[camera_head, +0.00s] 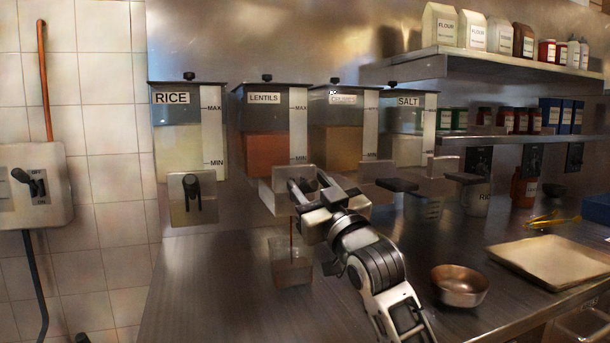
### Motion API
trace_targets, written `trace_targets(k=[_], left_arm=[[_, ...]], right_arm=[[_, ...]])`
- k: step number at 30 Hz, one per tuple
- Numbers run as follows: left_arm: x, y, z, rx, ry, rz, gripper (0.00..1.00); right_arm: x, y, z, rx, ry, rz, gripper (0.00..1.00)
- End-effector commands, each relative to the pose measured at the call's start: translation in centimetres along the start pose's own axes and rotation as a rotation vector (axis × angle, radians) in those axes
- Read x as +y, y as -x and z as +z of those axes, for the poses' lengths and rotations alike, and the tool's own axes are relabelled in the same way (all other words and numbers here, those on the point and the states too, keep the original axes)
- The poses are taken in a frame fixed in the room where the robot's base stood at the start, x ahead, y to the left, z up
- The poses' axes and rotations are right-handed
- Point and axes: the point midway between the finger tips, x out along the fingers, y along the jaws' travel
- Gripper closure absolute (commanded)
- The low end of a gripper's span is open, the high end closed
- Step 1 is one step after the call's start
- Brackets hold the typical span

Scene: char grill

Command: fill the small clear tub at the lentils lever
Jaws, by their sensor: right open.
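The lentils dispenser (264,133) hangs on the back wall between the rice and a third dispenser, with orange-red lentils in its lower part. My right gripper (306,192) is open at the front of its outlet, where the lever is mostly hidden behind the gripper. A thin reddish stream (291,236) falls from the outlet. The small clear tub (292,272) stands upright on the counter below, and the stream runs down into it. Reddish colour shows inside the tub, but the fill level is hard to tell. My left gripper is not in view.
The rice dispenser (180,140) is at the left and the salt dispenser (408,130) at the right. A metal bowl (460,292) and a beige tray (550,258) lie on the right of the counter (215,290). The counter left of the tub is clear.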

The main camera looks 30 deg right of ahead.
Motion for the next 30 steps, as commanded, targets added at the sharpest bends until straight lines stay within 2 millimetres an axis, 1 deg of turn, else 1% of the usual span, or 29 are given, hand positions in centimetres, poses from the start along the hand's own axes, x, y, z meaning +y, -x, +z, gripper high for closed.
trace_targets(k=[1,3,6,10,16,17,18,20,21,22,26,29,30], left_arm=[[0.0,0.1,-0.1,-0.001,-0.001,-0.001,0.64],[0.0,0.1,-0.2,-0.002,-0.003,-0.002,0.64],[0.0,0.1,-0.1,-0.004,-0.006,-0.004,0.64],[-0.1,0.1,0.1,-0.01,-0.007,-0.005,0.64],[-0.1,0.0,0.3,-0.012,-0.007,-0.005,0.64],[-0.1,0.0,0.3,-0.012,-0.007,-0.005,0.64],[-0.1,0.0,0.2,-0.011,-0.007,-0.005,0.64],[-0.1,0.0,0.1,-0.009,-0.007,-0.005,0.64],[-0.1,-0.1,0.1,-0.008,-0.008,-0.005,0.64],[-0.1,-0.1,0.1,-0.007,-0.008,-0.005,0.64],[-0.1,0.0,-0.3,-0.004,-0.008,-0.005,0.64],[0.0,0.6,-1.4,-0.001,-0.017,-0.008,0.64],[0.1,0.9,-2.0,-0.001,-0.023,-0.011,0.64]], right_arm=[[0.0,-0.8,-0.1,0.001,-0.001,0.0,0.55],[0.0,-1.6,-0.1,0.001,-0.001,0.0,0.55],[0.0,-2.3,0.0,0.0,-0.001,0.0,0.55],[0.0,-2.6,0.0,0.001,-0.001,0.0,0.55],[0.0,-2.6,0.0,0.001,-0.001,0.0,0.55],[0.0,-2.6,0.0,0.001,-0.001,0.0,0.58],[0.0,-2.6,0.0,0.001,-0.001,0.0,0.69],[0.0,-2.6,0.0,0.001,-0.001,0.0,0.85],[0.0,-2.6,0.0,0.001,-0.001,0.0,0.97],[0.0,-2.6,0.0,0.001,-0.001,0.0,1.0],[0.1,-2.6,-0.1,-0.003,-0.001,0.001,1.0],[1.1,-2.5,-0.4,-0.031,0.003,0.011,1.0],[1.9,-2.4,-0.6,-0.053,0.005,0.018,1.0]])
